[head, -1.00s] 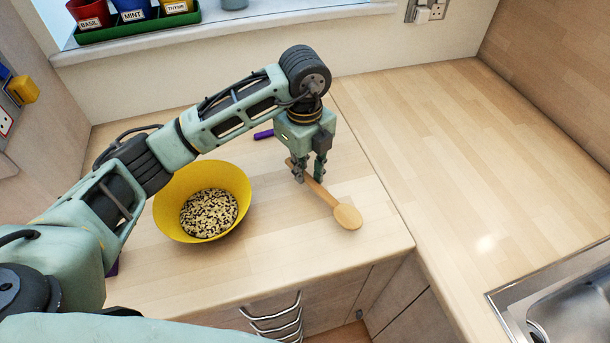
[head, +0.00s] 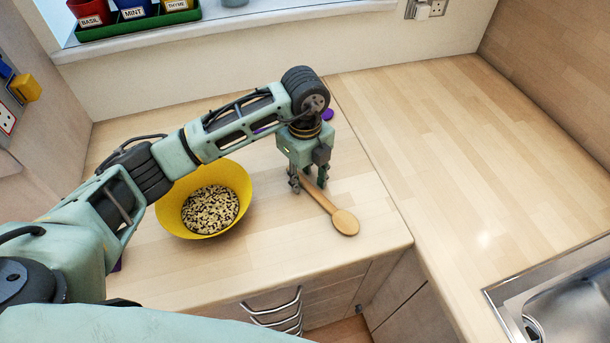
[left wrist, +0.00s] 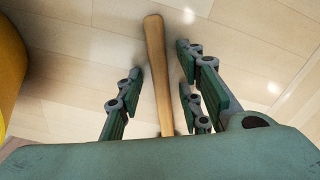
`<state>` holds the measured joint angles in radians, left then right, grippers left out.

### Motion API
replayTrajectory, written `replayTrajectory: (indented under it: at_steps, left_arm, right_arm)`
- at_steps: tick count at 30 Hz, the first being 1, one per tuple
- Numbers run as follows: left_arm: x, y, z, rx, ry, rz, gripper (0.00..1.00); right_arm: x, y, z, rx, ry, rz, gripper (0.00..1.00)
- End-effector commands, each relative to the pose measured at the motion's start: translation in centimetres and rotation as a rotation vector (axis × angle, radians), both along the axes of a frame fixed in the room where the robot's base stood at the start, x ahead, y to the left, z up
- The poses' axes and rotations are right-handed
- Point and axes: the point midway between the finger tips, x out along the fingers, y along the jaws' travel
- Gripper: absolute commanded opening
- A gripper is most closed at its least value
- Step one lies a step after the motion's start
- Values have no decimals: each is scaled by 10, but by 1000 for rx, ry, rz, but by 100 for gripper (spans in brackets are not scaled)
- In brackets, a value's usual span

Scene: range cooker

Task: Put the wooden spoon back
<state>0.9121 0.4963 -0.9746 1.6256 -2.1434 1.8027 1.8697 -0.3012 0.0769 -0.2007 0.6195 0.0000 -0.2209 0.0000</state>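The wooden spoon (head: 343,221) lies on the wooden worktop, its bowl end toward the front right and its handle running back to my left gripper (head: 307,184). The left gripper points down over the handle and is open, with fingers on both sides of it. In the left wrist view the spoon handle (left wrist: 157,75) runs between the spread fingers (left wrist: 155,88), with a visible gap on each side. The far end of the handle is partly hidden by the gripper. My right gripper is not in view.
A yellow bowl (head: 238,180) of speckled grains stands left of the gripper. A purple object (head: 327,114) lies behind the gripper, mostly hidden. A sink (head: 570,300) is at lower right. Herb pots in a green tray (head: 140,27) stand on the sill. The right worktop (head: 450,150) is clear.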

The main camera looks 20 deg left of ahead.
Motion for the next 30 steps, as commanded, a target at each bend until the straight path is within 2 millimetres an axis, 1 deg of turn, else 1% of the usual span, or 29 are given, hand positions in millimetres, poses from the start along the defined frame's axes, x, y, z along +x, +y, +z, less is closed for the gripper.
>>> replayTrajectory:
  at_steps: [5, 7, 10, 14, 19, 21, 24, 27, 30]
  left_arm:
    - [0, 0, 1, 0, 0, 0, 34]
    - [0, 0, 5, 0, 0, 0, 34]
    - [2, 0, 13, -1, -4, 0, 34]
    - [2, 0, 37, -2, -7, 0, 34]
    - [1, 0, 76, -1, -7, -1, 34]
    - [1, 0, 91, 1, -6, 0, 34]
    - [1, 1, 108, 2, -5, 0, 34]
    - [1, 1, 117, 1, -3, 1, 34]
    - [0, 1, 122, 1, -1, 1, 34]
  right_arm:
    - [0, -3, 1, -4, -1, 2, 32]
    - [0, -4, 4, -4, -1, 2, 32]
    - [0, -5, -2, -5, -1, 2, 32]
    - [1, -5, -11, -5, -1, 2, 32]
    - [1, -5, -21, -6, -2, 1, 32]
    - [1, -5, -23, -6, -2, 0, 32]
    - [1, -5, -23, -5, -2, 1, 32]
    - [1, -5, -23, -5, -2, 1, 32]
    - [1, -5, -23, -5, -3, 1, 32]
